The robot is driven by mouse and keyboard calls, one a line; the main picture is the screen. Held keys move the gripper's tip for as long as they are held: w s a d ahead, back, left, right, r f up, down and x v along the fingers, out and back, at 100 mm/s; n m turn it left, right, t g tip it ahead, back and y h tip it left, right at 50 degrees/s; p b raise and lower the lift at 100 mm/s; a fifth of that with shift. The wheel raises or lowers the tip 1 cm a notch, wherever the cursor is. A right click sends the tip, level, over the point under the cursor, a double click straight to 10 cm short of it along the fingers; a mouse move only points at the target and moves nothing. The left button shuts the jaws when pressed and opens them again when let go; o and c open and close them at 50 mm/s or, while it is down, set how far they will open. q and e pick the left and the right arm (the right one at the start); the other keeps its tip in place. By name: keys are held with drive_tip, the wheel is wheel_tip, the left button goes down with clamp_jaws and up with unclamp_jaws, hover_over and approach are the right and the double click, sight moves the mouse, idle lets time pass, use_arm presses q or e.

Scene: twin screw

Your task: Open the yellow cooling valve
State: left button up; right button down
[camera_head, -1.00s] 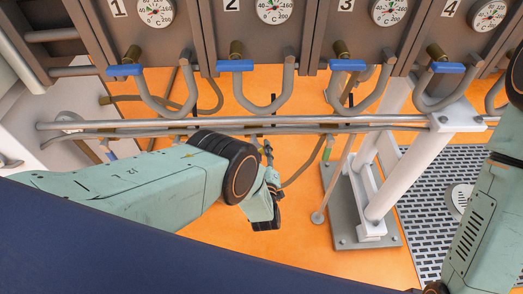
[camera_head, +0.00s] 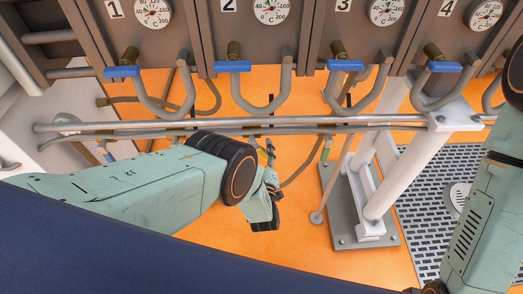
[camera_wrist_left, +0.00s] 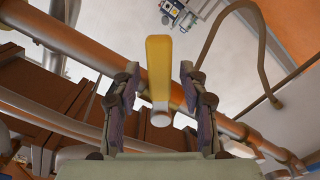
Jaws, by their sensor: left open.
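The yellow valve handle (camera_wrist_left: 158,72) shows in the left wrist view as an upright lever with a pale round end at its base. It stands in front of a brown-orange pipe. My left gripper (camera_wrist_left: 160,88) is open, with one finger on each side of the handle and a visible gap on both sides. In the head view my left gripper (camera_head: 270,160) is small and dark, just below the grey horizontal pipe. I cannot make out the yellow handle in the head view. My right arm (camera_head: 480,220) is at the right edge; its gripper is out of view.
Several numbered panels with dials line the top, with blue valve handles (camera_head: 233,66) and U-shaped pipes below. A grey horizontal pipe (camera_head: 380,121) crosses just beyond my left gripper. A white stand (camera_head: 395,175) is on the right. Orange floor (camera_head: 305,255) lies open below.

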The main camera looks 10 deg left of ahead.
use_arm(q)
drive_tip(key=shift+s, duration=0.1)
drive_tip(key=v, duration=0.7)
drive_tip(key=shift+s+d, duration=0.1)
drive_tip(key=shift+s, duration=0.05)
drive_tip(key=shift+c, duration=0.5)
